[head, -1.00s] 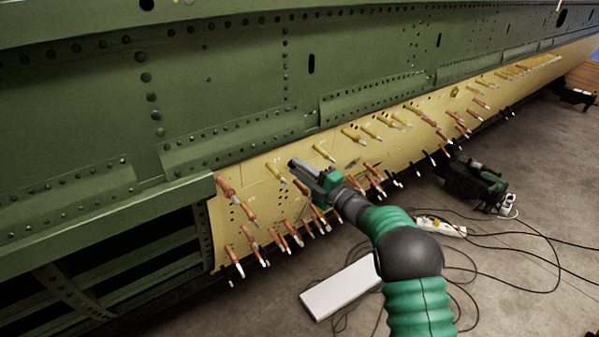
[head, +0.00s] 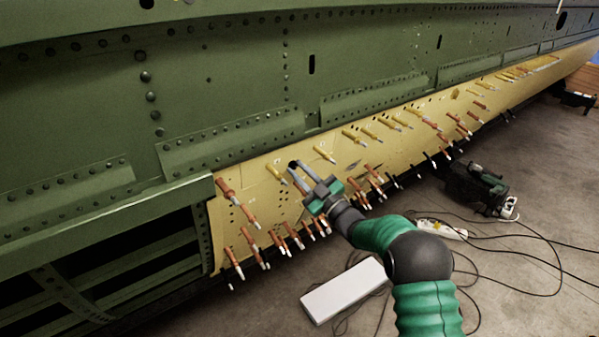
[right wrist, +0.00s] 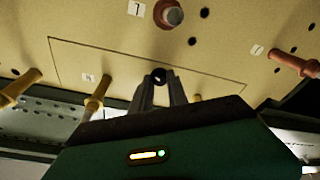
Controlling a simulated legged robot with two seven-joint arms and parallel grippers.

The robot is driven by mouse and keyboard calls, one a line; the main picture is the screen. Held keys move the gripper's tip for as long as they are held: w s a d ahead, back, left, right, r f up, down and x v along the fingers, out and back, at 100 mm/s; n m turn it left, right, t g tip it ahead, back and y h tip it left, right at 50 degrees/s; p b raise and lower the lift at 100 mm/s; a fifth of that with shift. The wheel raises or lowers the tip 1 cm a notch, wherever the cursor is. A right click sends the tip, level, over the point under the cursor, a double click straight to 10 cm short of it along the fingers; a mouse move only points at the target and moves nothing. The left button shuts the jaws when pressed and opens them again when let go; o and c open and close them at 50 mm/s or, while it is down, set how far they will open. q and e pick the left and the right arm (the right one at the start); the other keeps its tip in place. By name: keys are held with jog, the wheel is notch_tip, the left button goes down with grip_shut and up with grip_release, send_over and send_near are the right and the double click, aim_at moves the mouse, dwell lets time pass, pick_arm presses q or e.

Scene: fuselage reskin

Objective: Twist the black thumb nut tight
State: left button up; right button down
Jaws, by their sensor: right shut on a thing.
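The black thumb nut (right wrist: 159,75) shows in the right wrist view as a small dark round thing between the fingertips, against the yellow skin panel (right wrist: 215,55). My right gripper (right wrist: 159,84) is shut on it, with a finger on either side. In the head view my right gripper (head: 296,168) reaches up to the yellow panel (head: 262,190), and the dark nut (head: 293,164) shows at its tips. The fingers hide part of the nut, and I cannot tell whether it sits flush on the panel. My left gripper is not in view.
Several copper fasteners (head: 249,216) and yellow fasteners (head: 324,154) stick out of the panel around the gripper. The green fuselage (head: 230,90) rises above. Below, a white box (head: 343,291), cables and a power strip (head: 441,229) lie on the floor.

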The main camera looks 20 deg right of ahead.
jog(key=m, duration=0.2)
jog(key=m+h, duration=0.1)
jog(key=m, duration=0.2)
jog(key=m+h+p, duration=0.1)
jog(key=m, duration=0.2)
jog(key=shift+a+f+t, duration=0.15)
jog(key=shift+f+t, duration=0.15)
jog(key=shift+t, duration=0.1)
jog(key=m+h, duration=0.1)
jog(key=m, duration=0.2)
jog(key=m+h+p, duration=0.1)
jog(key=m, duration=0.3)
jog(key=c, duration=1.5)
grip_release()
jog(key=shift+c, duration=0.2)
jog(key=shift+o, duration=1.2)
jog(key=shift+r, duration=0.1)
jog(key=shift+s, duration=0.1)
jog(key=v, duration=1.6)
jog(key=shift+s+f, duration=0.2)
jog(key=shift+f, duration=0.15)
